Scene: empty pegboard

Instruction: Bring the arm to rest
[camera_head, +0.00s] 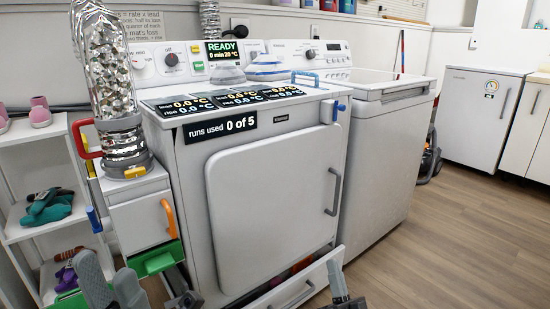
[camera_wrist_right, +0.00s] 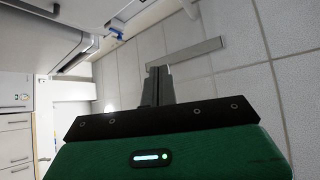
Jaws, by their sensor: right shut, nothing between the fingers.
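My right gripper (camera_head: 340,283) shows at the bottom edge of the head view, in front of the white machine's low drawer. It is shut and empty. My left gripper (camera_head: 180,291) is a small dark shape at the bottom edge of the head view, near the green tray. Most of it is cut off, and its jaw opening cannot be made out.
A white dryer (camera_head: 265,190) stands close ahead, its low drawer (camera_head: 300,284) pulled out. A green tray (camera_head: 155,259) sticks out beside it. Grey pieces (camera_head: 128,287) stand at lower left, near a white shelf (camera_head: 45,233). The wooden floor (camera_head: 450,240) at right is clear.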

